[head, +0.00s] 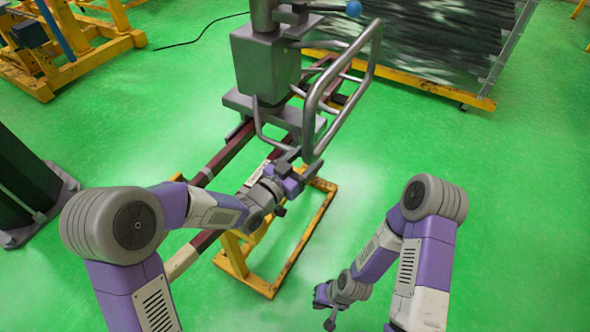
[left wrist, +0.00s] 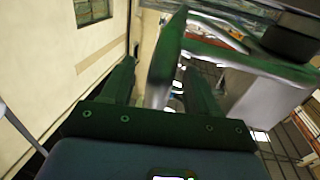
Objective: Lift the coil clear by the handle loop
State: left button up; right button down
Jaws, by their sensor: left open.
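A grey tubular loop (head: 350,75), apparently the handle loop, slants on the right side of a grey block-shaped machine (head: 266,68). I cannot tell a separate coil from this machine. My left gripper (head: 302,165) is open at the loop's lower end. In the left wrist view its two dark fingers (left wrist: 160,88) stand apart, with a grey-green bar (left wrist: 166,55) between them, probably part of the loop. Contact cannot be made out. My right gripper (head: 327,305) hangs low over the floor, away from the loop; its jaws are too small to read.
A yellow floor frame (head: 318,228) with dark red rails stands beneath the machine. A dark panel on a yellow wheeled base (head: 415,72) stands behind at right. Yellow equipment (head: 95,48) is at upper left, a dark post (head: 22,178) at left. Green floor is open at right.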

pick_arm(q)
jog(key=shift+w+d, duration=0.4)
grip_shut()
dwell(1.2)
dwell(0.4)
dwell(1.6)
